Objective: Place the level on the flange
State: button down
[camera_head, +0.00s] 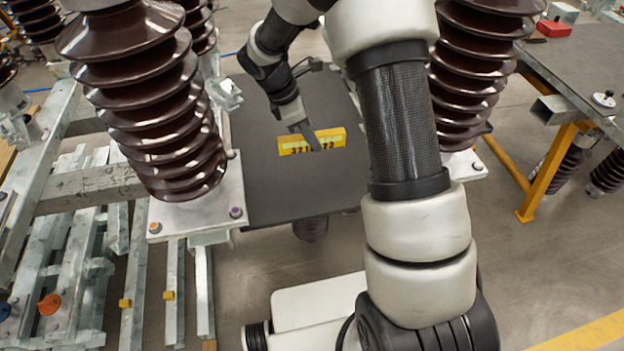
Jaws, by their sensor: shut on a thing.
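The level (334,137) is a yellow bar with dark markings in the middle of the view, over a dark grey tabletop (278,195). My gripper (310,138) comes down from the upper left and is shut on the level near its middle. A finger crosses the level's front face and hides part of it. I cannot tell whether the level touches the tabletop or hangs just above it. A pale square metal flange plate (185,218) with bolts at its corners lies under the left brown insulator. Another flange (462,165) shows partly under the right insulator.
Ribbed brown insulators stand at the left (150,100) and right (478,75) of the tabletop. Galvanised steel frames (85,185) fill the left side. A workbench (583,70) with yellow legs stands at the right. The tabletop around the level looks clear.

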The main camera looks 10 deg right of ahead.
notch_tip(320, 180, down, 10)
jog(key=shift+w+r+b, duration=0.1)
jog(key=shift+r+b, duration=0.1)
jog(key=shift+b, duration=0.6)
jog(key=shift+f, duration=0.1)
jog(key=c, duration=1.6)
grip_release()
jog(key=shift+o, duration=0.2)
